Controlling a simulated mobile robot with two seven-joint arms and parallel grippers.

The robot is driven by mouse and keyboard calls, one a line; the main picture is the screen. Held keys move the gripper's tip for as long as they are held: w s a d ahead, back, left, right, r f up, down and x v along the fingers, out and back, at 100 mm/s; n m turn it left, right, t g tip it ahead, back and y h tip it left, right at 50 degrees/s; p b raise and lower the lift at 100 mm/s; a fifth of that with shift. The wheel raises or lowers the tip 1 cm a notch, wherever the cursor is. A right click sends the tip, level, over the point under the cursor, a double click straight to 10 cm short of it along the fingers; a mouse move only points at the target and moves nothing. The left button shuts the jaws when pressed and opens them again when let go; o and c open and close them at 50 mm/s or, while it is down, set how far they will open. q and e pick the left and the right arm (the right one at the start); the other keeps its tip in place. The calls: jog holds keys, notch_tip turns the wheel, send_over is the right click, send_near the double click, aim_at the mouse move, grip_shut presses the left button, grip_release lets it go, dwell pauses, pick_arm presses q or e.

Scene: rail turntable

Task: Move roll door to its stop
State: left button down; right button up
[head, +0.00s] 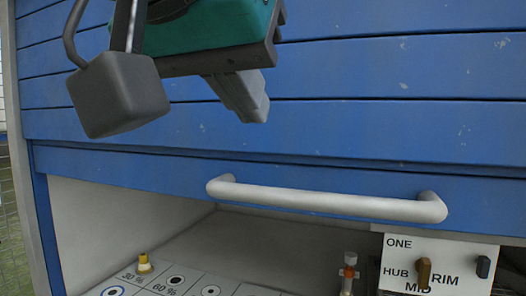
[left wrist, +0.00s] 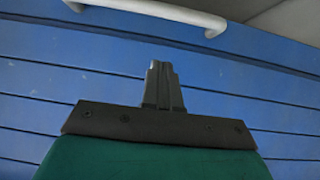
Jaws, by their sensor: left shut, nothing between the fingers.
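The blue slatted roll door (head: 370,120) fills most of the head view, its lower edge raised above an open cabinet space. Its white bar handle (head: 320,199) runs along the bottom slat. My left gripper (head: 250,108) is shut and empty, in front of the door slats and above the left part of the handle, apart from it. In the left wrist view the shut fingers (left wrist: 162,88) stand before the blue slats (left wrist: 250,100), with the handle (left wrist: 160,12) at the top edge. The door's upper end is out of view. My right gripper is not in view.
Under the door, a panel (head: 228,288) with marked squares holds a small yellow-topped peg (head: 144,263). A red and white piece (head: 348,272) stands farther right. A white sign (head: 438,264) with switches is at the lower right. Wire mesh (head: 15,215) lies at the left edge.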

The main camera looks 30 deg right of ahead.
pick_arm(q)
jog(key=s+a+f+b+x, duration=0.1)
jog(key=b+x, duration=0.4)
jog(key=x, duration=0.7)
jog(key=shift+f, duration=0.7)
jog(key=shift+w, duration=0.1)
